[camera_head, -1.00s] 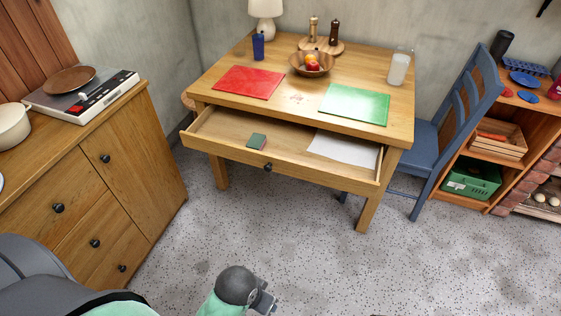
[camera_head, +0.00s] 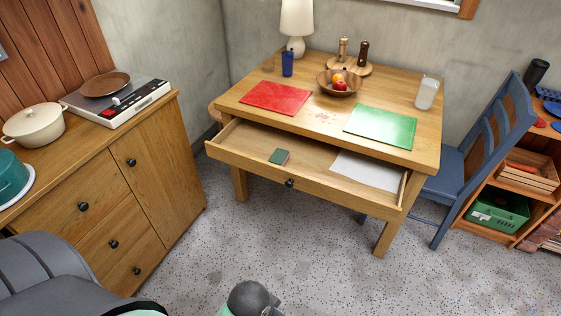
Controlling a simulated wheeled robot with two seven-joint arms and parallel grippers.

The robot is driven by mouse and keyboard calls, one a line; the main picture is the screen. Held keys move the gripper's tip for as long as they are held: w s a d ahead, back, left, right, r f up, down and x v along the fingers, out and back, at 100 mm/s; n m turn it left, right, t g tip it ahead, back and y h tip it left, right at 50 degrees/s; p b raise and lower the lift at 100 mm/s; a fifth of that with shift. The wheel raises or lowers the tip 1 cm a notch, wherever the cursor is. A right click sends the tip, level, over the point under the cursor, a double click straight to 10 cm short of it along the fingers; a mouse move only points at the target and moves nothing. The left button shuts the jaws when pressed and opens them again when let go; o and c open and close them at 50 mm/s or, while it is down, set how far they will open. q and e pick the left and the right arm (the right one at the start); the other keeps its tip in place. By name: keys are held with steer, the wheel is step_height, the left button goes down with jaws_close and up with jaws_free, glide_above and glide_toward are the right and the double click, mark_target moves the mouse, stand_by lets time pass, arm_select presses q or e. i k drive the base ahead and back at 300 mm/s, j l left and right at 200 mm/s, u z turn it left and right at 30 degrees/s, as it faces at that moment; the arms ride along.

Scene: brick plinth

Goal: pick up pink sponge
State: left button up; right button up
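No plainly pink sponge shows. A small block (camera_head: 279,156), green on top with a pinkish edge, lies in the left half of the open table drawer (camera_head: 232,153); I cannot tell if it is a sponge. Part of my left arm shows at the bottom edge. My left gripper (camera_head: 271,311) is mostly cut off by the frame, low and in front of the drawer, well apart from the block. Its fingers cannot be made out. My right gripper is not in view.
The table (camera_head: 322,119) bears a red mat (camera_head: 275,97), a green mat (camera_head: 380,127), a fruit bowl (camera_head: 339,90) and a glass (camera_head: 427,94). A wooden cabinet (camera_head: 120,190) stands left, a blue chair (camera_head: 487,150) right. The speckled floor in front of the drawer is clear.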

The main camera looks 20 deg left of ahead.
mark_target(279, 157)
steer(key=i+l+u, duration=0.15)
steer(key=l+u, duration=0.2)
steer(key=i+l+u, duration=0.15)
steer(key=l+u, duration=0.2)
steer(key=i+l+u, duration=0.1)
steer(key=l+u, duration=0.25)
steer(key=i+l, duration=0.1)
steer(key=l, duration=0.45)
steer(key=i+l+u, duration=0.1)
steer(key=l, duration=0.45)
steer(key=i+l+u, duration=0.1)
steer(key=l, duration=1.05)
steer(key=i, duration=0.4)
